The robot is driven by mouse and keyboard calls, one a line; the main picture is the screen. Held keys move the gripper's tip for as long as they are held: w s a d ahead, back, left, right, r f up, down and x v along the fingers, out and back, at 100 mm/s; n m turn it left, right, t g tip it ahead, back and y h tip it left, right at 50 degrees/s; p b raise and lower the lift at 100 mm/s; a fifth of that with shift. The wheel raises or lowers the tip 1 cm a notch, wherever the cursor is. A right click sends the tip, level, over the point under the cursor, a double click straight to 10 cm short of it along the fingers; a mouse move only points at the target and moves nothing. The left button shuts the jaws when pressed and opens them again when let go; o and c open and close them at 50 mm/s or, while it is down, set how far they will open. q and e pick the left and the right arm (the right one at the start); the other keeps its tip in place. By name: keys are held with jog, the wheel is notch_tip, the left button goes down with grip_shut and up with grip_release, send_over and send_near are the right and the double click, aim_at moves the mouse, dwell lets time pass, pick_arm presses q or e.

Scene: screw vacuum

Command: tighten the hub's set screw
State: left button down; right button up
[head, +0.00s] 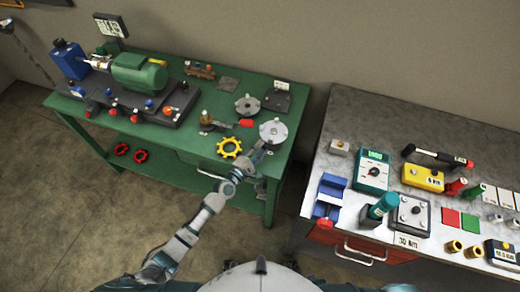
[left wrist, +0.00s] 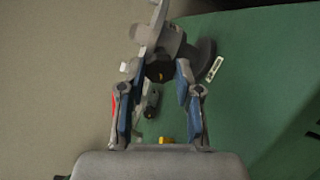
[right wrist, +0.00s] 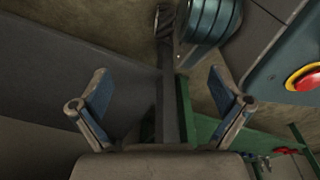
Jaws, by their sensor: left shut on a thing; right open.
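A round grey flanged part (head: 273,131), which looks like the hub, is at the front right of the green table (head: 195,148). My left gripper (head: 260,153) reaches it from the front. In the left wrist view its blue-padded fingers (left wrist: 158,85) are closed on the grey flanged part (left wrist: 162,38), which has a dark round opening. The set screw is too small to tell. My right gripper (right wrist: 158,92) is open, with nothing held between its fingers in the right wrist view; it is not seen in the head view.
A yellow gear ring (head: 229,147) lies left of my left gripper. Another grey disc (head: 247,106) and a green motor (head: 139,73) stand behind. A grey bench (head: 335,117) at right carries a teal box (head: 374,170), a blue holder (head: 328,197) and several tools.

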pick_arm(q)
jog(key=m, duration=0.6)
jog(key=shift+s+f+m, duration=0.1)
jog(key=shift+f+m, duration=0.15)
jog(key=shift+m, duration=0.05)
jog(key=m, duration=0.4)
jog(key=shift+f, duration=0.1)
jog(key=shift+s+f+m, duration=0.1)
jog(key=shift+m, duration=1.3)
jog(key=c, duration=0.9)
grip_release()
jog(key=shift+o, duration=0.6)
jog(key=shift+r, duration=0.2)
jog(key=v, duration=1.1)
jog(key=shift+s+a, duration=0.25)
jog(key=shift+a, duration=0.05)
